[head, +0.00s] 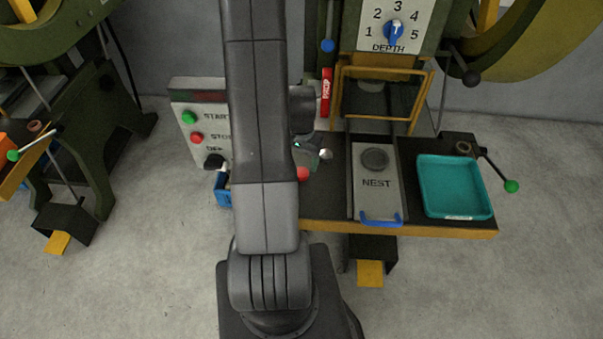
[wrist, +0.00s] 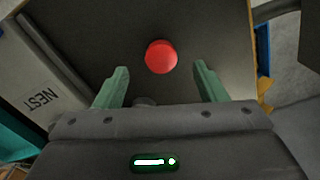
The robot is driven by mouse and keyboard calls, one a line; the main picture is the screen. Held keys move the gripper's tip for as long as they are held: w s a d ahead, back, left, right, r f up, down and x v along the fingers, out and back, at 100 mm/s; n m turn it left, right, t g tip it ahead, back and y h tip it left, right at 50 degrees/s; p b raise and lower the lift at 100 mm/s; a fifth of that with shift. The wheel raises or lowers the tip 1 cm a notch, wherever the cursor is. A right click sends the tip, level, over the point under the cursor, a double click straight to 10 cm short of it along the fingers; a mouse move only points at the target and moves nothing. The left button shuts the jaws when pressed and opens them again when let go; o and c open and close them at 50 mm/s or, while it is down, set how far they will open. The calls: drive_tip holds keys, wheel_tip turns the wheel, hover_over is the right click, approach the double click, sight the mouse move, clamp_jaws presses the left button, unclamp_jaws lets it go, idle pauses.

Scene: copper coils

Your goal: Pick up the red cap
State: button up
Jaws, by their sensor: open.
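The red cap (wrist: 161,56) is a round red piece on the dark table top, ahead of my fingers in the wrist view. In the head view the cap (head: 303,174) shows just right of my arm, partly hidden by it. My gripper (wrist: 161,72) is open and empty. Its two green fingers point toward the cap, one to each side, with the cap slightly beyond the tips. In the head view my gripper is mostly hidden behind my arm.
A small silver ball (head: 326,154) sits near the cap. The NEST plate (head: 376,200) with a blue handle (head: 381,219) and a teal tray (head: 455,187) stand to the right. A blue container (head: 223,190) and a button box (head: 196,118) are left of my arm.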

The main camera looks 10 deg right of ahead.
sight(302, 172)
drive_tip(key=shift+w+d+f+p, duration=0.15)
drive_tip(key=shift+f+p, duration=0.1)
drive_tip(key=shift+f, duration=1.05)
drive_tip(key=shift+w+a+f+p, duration=0.1)
drive_tip(key=shift+f+p, duration=0.1)
drive_tip(key=shift+f, duration=1.1)
drive_tip(key=c, duration=1.1)
